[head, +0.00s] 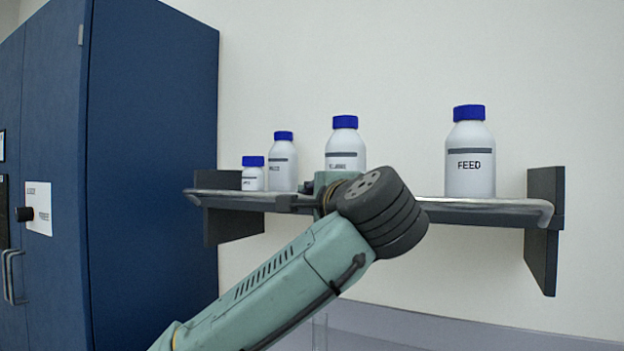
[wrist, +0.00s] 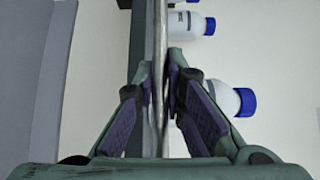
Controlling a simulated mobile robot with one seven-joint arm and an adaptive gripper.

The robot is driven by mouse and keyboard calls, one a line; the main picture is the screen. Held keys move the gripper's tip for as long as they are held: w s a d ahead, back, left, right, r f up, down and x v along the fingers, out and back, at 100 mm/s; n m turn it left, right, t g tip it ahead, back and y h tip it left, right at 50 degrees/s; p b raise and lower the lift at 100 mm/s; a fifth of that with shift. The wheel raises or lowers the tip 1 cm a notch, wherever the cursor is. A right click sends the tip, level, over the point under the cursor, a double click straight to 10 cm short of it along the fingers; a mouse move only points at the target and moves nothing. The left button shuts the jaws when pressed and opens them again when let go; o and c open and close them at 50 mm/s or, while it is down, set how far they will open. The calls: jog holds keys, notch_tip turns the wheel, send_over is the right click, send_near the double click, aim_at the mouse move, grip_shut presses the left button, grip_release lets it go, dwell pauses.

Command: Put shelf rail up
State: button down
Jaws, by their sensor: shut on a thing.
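The shelf rail (head: 490,210) is a shiny metal bar along the front of the wall shelf. It sits low, about level with the shelf board, and its bent right end is near the right bracket. In the wrist view the rail (wrist: 158,25) runs lengthwise between my fingers. My gripper (wrist: 160,70) is shut on the rail, one finger on each side. In the head view my arm and its dark wrist joint hide the middle of the rail and most of the gripper.
Several white bottles with blue caps stand on the shelf, including the FEED bottle (head: 470,155) at right and a bottle (head: 345,148) just behind my wrist. A blue cabinet (head: 150,160) stands at left.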

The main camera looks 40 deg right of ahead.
jog(key=shift+w+d+r+m+g+y+p, duration=0.35)
jog(key=shift+d+m+g+y+p, duration=0.35)
jog(key=shift+m+g+y+p, duration=0.4)
jog(key=shift+w+d+r+m+g+y+p, duration=0.25)
jog(key=shift+d+r+m+g+y+p, duration=0.2)
jog(key=shift+d+m+g+y+p, duration=0.6)
jog(key=shift+w+d+r+m+g+y+p, duration=0.35)
jog(key=shift+m+g+y+p, duration=0.45)
jog(key=shift+p, duration=0.55)
jog(key=c, duration=1.7)
grip_release()
jog(key=shift+o, duration=0.2)
